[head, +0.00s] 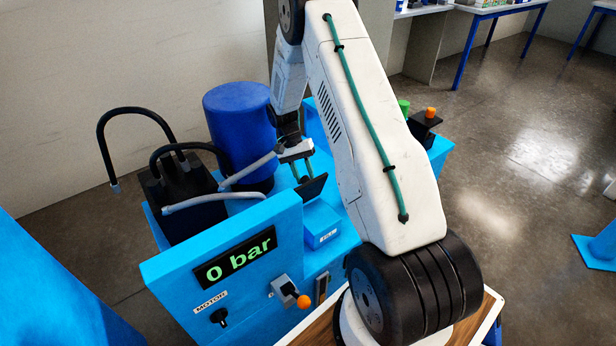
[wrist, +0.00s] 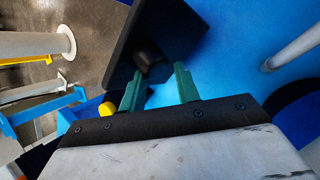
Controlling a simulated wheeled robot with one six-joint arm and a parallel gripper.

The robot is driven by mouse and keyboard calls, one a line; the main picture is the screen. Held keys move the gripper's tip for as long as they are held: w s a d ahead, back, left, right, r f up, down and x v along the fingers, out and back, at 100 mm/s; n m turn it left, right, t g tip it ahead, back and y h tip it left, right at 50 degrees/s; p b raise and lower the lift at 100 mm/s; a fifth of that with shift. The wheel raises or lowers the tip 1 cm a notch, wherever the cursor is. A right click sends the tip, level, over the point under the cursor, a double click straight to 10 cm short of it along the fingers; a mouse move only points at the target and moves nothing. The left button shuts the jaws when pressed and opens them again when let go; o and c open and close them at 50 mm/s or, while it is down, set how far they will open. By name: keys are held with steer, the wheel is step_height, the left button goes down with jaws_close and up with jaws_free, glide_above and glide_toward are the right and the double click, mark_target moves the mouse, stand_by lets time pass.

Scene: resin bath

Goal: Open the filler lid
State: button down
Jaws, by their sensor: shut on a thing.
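The filler lid (head: 313,187) is a dark flat plate beside the small blue box (head: 322,224) in the head view. It stands tilted up at a steep angle. In the wrist view the lid (wrist: 128,38) fills the upper middle, with a short dark knob (wrist: 147,58) on its face. My gripper (head: 303,172) has green fingers and reaches down to the lid. In the wrist view my gripper (wrist: 158,82) is shut on the knob, one finger on each side. The filler opening is hidden in both views.
The blue panel with the "0 bar" display (head: 236,257) stands in front, with an orange-tipped lever (head: 303,301).

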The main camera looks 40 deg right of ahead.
steer(key=shift+w+a+f, duration=0.15)
steer(key=shift+a+f, duration=0.2)
steer(key=shift+a, duration=0.35)
steer(key=c, duration=1.2)
jaws_free()
steer(key=shift+o, duration=0.5)
steer(key=shift+a, duration=0.2)
steer(key=shift+d+r, duration=0.15)
steer(key=shift+d, duration=0.05)
steer(key=shift+w, duration=0.1)
steer(key=shift+r, duration=0.1)
